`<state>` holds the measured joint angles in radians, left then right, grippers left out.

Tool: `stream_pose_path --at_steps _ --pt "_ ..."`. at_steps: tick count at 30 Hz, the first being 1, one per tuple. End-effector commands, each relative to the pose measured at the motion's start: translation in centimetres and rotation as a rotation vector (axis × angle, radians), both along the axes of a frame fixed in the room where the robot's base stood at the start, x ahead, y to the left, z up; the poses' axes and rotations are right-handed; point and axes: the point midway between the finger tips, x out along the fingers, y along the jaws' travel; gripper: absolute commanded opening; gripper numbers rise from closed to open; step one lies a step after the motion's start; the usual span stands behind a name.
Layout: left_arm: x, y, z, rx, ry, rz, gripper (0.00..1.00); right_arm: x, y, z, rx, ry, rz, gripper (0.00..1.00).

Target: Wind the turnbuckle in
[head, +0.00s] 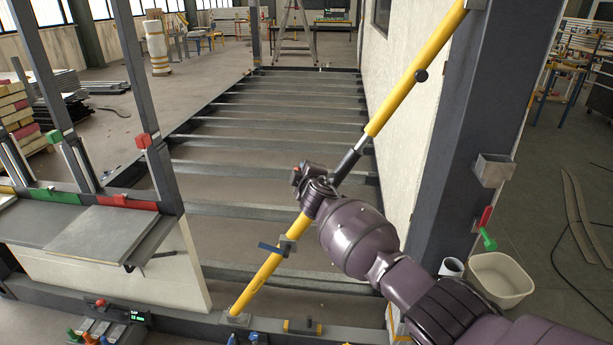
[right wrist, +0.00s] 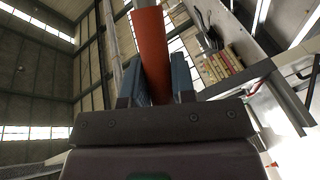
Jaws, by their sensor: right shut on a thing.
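The turnbuckle is a long brace running diagonally across the frame opening. It has a yellow upper tube (head: 415,70), a bare steel rod (head: 347,163) and a yellow lower tube (head: 262,280). My left gripper is in neither view.
A control box (head: 122,315) lies lower left. Floor joists (head: 270,142) span behind the brace.

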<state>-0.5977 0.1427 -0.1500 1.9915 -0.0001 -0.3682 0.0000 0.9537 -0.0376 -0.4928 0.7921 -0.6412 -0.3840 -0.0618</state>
Motion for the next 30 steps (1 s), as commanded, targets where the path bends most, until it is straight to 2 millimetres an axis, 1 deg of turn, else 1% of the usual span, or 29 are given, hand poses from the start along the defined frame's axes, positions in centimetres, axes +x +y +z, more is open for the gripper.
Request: stream_pose_path --at_steps 11,12,16,25,30 --pt "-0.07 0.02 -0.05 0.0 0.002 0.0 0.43 0.07 -0.01 0.03 0.004 0.002 -0.003 0.0" --pt "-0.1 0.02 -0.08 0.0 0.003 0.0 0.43 0.07 -0.01 0.04 0.003 0.002 -0.002 0.29" --pt "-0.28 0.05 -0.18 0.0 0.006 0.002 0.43 0.06 -0.01 0.04 0.002 0.001 -0.002 0.49" --pt "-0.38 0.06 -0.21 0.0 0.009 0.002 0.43 0.02 -0.03 0.07 0.002 0.0 -0.003 0.49" --pt "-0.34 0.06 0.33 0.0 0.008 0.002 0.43 -0.63 -0.26 0.29 0.001 -0.001 -0.003 0.49"
